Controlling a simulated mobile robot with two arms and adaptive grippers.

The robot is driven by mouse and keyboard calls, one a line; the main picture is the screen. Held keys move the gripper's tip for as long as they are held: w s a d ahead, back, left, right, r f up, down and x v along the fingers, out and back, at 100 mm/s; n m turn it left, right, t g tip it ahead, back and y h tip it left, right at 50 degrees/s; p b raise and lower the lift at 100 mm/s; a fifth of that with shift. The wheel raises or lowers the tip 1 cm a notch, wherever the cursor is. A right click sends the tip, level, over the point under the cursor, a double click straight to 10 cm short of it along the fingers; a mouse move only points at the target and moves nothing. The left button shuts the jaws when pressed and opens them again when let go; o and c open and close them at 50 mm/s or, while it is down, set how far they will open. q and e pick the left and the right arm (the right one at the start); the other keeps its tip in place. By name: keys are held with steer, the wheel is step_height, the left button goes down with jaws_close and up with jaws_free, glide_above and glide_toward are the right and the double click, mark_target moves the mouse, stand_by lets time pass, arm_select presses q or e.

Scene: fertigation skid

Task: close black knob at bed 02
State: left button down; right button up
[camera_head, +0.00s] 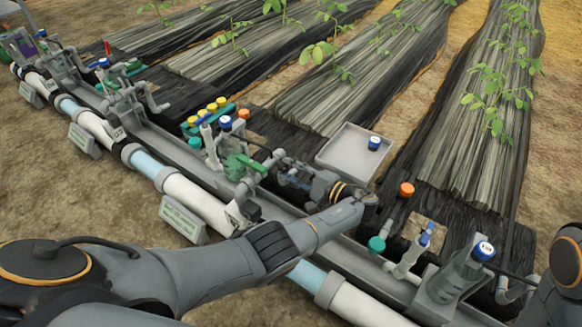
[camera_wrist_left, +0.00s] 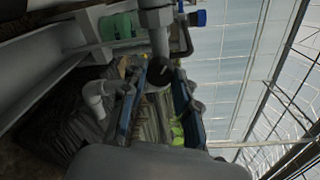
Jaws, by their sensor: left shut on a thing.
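My left gripper (camera_head: 284,172) reaches back leftward from the wrist to the fittings at the middle station of the pipe line. In the left wrist view its two blue-lined fingers (camera_wrist_left: 158,100) stand either side of a round black knob (camera_wrist_left: 158,76), which lies between their tips at the end of a grey pipe. The gripper is shut on this knob. In the head view the gripper hides the knob, so I cannot tell how far it is turned. A sign (camera_head: 182,218) stands by this station; its text is too small to read. My right gripper is out of view.
A green-handled valve (camera_head: 243,163) and blue-capped gauge (camera_head: 225,123) stand left of the gripper. A grey tray (camera_head: 349,152) holding a blue-topped item (camera_head: 374,143) lies behind. An orange cap (camera_head: 406,189) and teal cap (camera_head: 376,244) sit right of my wrist. Planted beds stretch behind.

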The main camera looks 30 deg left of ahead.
arm_select(q)
steer(key=m, duration=0.5)
steer(key=shift+w, duration=0.1)
steer(key=shift+m+g, duration=0.4)
steer(key=shift+m, duration=1.8)
steer(key=c, duration=1)
jaws_free()
steer(key=shift+w+r, duration=0.1)
steer(key=shift+r, duration=0.1)
